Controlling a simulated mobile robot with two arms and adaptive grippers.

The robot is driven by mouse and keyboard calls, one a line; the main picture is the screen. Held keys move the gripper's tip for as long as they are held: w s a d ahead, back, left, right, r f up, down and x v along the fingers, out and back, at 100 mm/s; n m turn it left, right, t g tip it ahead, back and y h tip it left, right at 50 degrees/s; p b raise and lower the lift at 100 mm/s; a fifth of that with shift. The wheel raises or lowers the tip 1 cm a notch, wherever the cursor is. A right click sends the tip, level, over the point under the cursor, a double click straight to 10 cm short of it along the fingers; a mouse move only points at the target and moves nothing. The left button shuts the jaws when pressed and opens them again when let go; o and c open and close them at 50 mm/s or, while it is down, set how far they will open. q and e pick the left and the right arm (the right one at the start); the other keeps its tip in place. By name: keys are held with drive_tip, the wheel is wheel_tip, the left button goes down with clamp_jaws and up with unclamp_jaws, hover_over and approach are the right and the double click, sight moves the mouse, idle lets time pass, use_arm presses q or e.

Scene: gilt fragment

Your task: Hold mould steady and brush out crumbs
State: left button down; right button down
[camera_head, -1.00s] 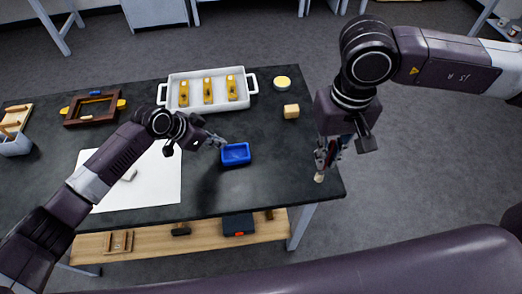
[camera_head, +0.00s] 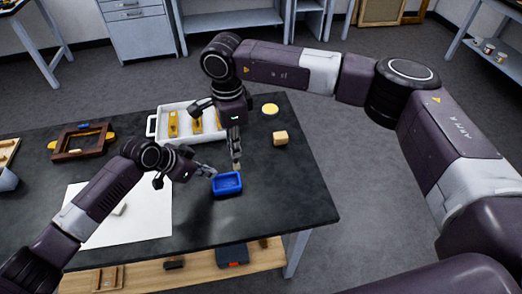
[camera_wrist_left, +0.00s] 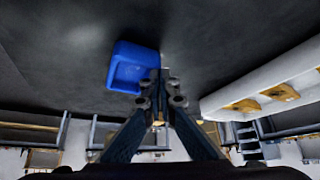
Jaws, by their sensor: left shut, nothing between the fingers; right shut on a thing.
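The blue mould (camera_head: 227,184) is a small open tray on the dark table. My left gripper (camera_head: 211,172) is shut and empty, its tips at the mould's upper left edge. In the left wrist view the closed fingers (camera_wrist_left: 160,85) meet beside the mould (camera_wrist_left: 126,68); I cannot tell whether they touch it. My right gripper (camera_head: 236,154) points down just behind the mould, shut on what seems to be the brush. Only a small pale tip (camera_head: 238,167) shows below its fingers, near the mould's far rim. Crumbs are too small to make out.
A white tray (camera_head: 152,128) with yellow-handled tools stands behind the grippers. White paper (camera_head: 150,222) and a wooden frame (camera_head: 58,150) lie left.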

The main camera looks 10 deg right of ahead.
use_arm(q)
drive_tip(key=shift+s+a+f, duration=0.1)
drive_tip(key=shift+s+f, duration=0.1)
drive_tip(key=shift+f, duration=0.1)
use_arm(e)
drive_tip(key=shift+a+f+m, duration=0.9)
drive_tip(key=shift+a+f, duration=2)
drive_tip(key=shift+f, duration=1.5)
drive_tip(key=d+r, duration=0.4)
drive_tip(key=r, duration=0.4)
drive_tip(key=shift+w, duration=0.45)
